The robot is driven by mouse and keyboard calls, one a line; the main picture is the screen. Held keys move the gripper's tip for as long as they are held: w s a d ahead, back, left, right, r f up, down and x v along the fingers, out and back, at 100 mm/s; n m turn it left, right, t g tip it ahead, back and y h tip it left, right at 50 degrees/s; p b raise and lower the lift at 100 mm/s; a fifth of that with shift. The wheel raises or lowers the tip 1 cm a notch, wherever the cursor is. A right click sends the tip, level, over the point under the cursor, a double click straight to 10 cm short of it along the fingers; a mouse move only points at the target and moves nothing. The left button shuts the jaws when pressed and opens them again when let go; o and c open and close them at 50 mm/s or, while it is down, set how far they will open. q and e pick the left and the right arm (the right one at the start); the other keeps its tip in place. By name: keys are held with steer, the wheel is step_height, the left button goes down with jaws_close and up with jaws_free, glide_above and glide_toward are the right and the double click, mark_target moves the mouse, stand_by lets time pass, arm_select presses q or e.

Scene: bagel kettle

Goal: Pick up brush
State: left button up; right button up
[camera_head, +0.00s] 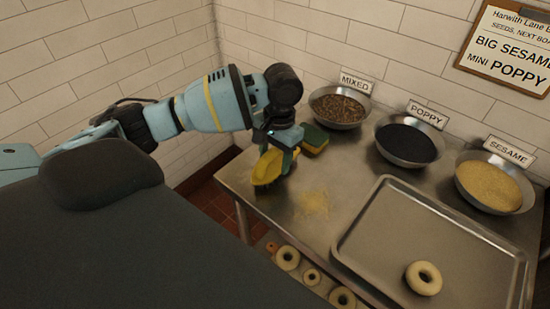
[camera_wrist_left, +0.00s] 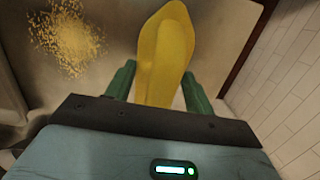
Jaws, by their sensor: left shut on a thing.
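My right gripper is not in view.
Yellow crumbs (camera_head: 313,203) lie on the table (camera_head: 290,222) right of the brush. A green and yellow sponge (camera_head: 315,138) sits close behind the gripper. Bowls of mixed (camera_head: 340,108), poppy (camera_head: 408,144) and sesame (camera_head: 488,186) toppings line the back. A tray (camera_head: 375,225) holds a bagel (camera_head: 424,278).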

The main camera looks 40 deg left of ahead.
mark_target(274, 150)
arm_select(q)
steer(key=shift+r, duration=0.55)
step_height(274, 150, up, 2)
steer(key=shift+s+d+r, duration=0.1)
steer(key=shift+s, duration=0.05)
steer(key=s+d+p, duration=0.1)
steer(key=s+d, duration=0.3)
steer(key=s, duration=0.3)
steer(key=s+d+r+p, duration=0.1)
steer(key=s+d, duration=0.2)
steer(key=s, duration=0.3)
steer(key=shift+s+d+p, duration=0.3)
steer(key=shift+s+d, duration=0.05)
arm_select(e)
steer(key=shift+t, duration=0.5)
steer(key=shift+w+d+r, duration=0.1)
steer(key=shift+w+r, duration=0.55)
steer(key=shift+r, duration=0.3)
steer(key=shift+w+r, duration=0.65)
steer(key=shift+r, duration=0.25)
